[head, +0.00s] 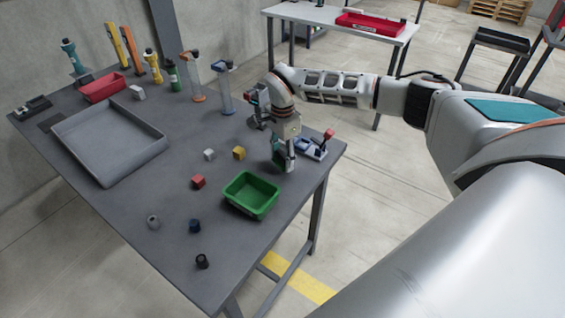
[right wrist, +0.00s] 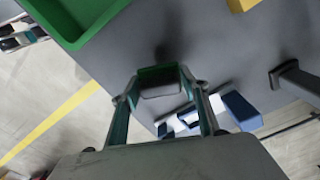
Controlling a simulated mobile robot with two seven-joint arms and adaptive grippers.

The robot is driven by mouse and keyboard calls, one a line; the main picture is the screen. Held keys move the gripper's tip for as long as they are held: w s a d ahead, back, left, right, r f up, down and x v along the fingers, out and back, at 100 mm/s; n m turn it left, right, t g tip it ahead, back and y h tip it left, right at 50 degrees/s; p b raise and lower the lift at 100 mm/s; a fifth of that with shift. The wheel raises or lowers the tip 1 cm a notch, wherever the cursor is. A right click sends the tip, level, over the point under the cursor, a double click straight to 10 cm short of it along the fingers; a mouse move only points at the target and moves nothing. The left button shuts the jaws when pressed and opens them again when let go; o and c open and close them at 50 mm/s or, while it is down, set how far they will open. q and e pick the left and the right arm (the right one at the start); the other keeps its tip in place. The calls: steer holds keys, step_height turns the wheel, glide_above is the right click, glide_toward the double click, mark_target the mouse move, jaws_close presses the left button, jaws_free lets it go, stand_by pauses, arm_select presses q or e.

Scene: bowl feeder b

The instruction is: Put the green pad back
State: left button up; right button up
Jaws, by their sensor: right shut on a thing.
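The green pad (right wrist: 155,73) sits between the fingertips of my right gripper (right wrist: 160,88) in the right wrist view. It has a green edge and a dark grey face. In the head view my right gripper (head: 284,163) points down over the right end of the table, just behind the green bin (head: 251,194); its fingers mostly hide the pad there. A dark shadow lies on the table beyond the pad in the wrist view; I cannot tell the exact height. My left gripper is not in view.
Yellow (head: 239,153), white (head: 209,154) and red (head: 198,181) blocks lie to the left. A grey tray (head: 108,178) fills the table's left part. Tall bottles and dispensers line the back.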

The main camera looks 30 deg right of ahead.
mark_target(282, 163)
steer(key=shift+f, duration=1.35)
steer(key=o, duration=1.1)
steer(key=shift+f, duration=0.15)
steer(key=shift+c, duration=0.2)
step_height(282, 163, up, 12)
steer(key=shift+r, duration=0.2)
steer(key=shift+f, duration=0.1)
